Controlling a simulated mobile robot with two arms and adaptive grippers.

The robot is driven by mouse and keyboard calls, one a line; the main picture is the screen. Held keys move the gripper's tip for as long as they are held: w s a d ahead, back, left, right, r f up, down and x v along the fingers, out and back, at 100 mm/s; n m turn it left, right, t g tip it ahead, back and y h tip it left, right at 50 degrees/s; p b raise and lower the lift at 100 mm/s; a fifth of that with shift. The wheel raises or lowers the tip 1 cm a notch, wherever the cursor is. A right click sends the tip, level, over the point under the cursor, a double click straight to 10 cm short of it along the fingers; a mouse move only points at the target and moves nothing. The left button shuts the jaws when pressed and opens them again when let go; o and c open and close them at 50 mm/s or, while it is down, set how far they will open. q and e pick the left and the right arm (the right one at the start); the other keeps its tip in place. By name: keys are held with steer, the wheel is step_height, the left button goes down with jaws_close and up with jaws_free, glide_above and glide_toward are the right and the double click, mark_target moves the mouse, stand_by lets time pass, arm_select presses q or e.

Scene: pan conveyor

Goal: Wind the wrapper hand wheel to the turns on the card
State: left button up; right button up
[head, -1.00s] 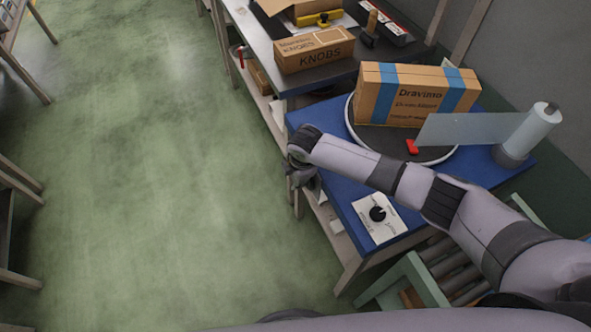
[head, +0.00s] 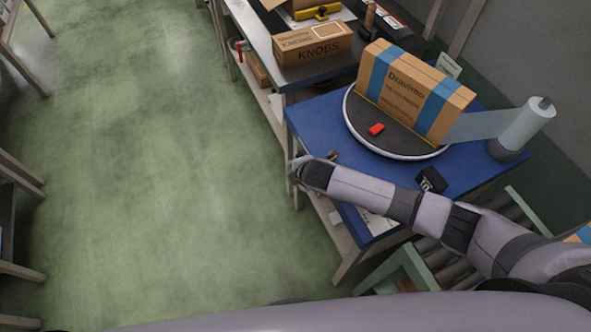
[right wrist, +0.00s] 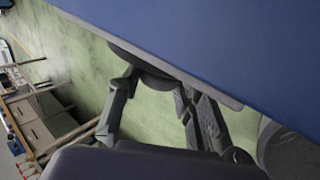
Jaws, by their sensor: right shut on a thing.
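My right gripper (head: 301,172) is at the left edge of the blue wrapper table (head: 300,118). In the right wrist view its fingers (right wrist: 155,95) close around a dark rounded part, which looks like the hand wheel (right wrist: 150,58), under the table edge; most of the wheel is hidden. On the table, a round turntable (head: 352,125) carries a brown box (head: 410,92) with blue bands, standing upright and turned askew. A red marker (head: 376,129) lies on the turntable. Film runs from the box to a roll (head: 525,122). A pale card (head: 448,66) shows behind the box, unreadable. My left gripper is not in view.
A white dial plate (head: 378,226) is partly hidden behind my forearm. A small black display (head: 431,180) stands beyond the arm. A KNOBS box (head: 312,45) sits on the neighbouring bench. A roller conveyor (head: 440,262) lies at the front right.

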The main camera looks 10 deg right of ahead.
steer(key=o, duration=1.1)
steer(key=shift+o, duration=0.2)
steer(key=v, duration=1.2)
